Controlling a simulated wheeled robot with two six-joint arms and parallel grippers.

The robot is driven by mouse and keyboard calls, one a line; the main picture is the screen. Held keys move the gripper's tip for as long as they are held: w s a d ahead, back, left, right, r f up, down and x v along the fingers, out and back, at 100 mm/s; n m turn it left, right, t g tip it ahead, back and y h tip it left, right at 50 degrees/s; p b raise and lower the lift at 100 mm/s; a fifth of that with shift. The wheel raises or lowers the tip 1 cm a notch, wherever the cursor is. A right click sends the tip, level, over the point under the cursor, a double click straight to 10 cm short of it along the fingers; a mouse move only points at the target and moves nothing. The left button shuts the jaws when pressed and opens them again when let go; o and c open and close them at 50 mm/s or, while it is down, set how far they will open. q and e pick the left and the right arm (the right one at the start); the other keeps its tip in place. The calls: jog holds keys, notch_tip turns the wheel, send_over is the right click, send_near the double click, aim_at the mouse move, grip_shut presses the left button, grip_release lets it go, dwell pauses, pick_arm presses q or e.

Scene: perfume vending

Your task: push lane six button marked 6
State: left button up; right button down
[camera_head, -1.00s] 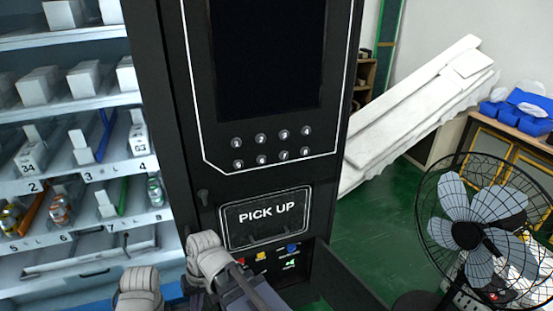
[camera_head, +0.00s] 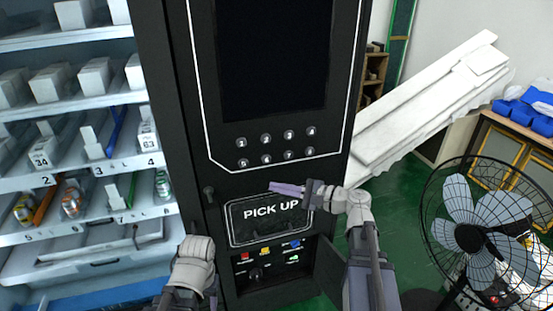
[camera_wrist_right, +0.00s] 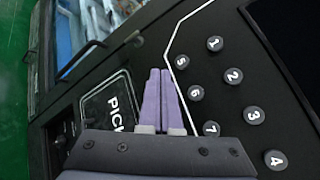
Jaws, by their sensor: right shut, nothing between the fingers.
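The round button marked 6 (camera_head: 264,160) is in the lower row of the button panel on the black vending machine, between buttons 5 (camera_head: 242,163) and 7 (camera_head: 288,155). Button 6 also shows in the right wrist view (camera_wrist_right: 196,93). My right gripper (camera_head: 272,187) is shut and empty, its purple fingers pointing left, below the lower button row and above the PICK UP panel. In the right wrist view its fingertips (camera_wrist_right: 160,70) appear apart from button 6, to its left. My left arm shows at the lower left, but its fingers do not.
Buttons 1 to 4 form the upper row, with button 2 (camera_head: 265,139) above 6. The PICK UP flap (camera_head: 270,222) lies just below my right gripper. Stocked shelves (camera_head: 90,170) stand left. A fan (camera_head: 470,235) stands at the lower right.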

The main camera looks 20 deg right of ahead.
jog(key=shift+d+r+m+t, duration=0.3)
jog(key=shift+d+r+t, duration=0.15)
jog(key=shift+d, duration=0.25)
jog(key=shift+w, duration=0.2)
send_near(263, 161)
jog(key=shift+s+a+x, duration=0.15)
jog(key=shift+x, duration=0.7)
jog(key=shift+s+a+x, duration=0.15)
jog(key=shift+x, duration=0.75)
jog(key=shift+s+a+x, duration=0.15)
jog(key=shift+x, duration=0.7)
jog(key=shift+w+f, duration=0.1)
jog(key=shift+f, duration=0.05)
jog(key=shift+w, duration=0.35)
jog(key=shift+w, duration=0.4)
jog(key=shift+s, duration=0.1)
dwell(0.5)
jog(key=shift+s, duration=0.75)
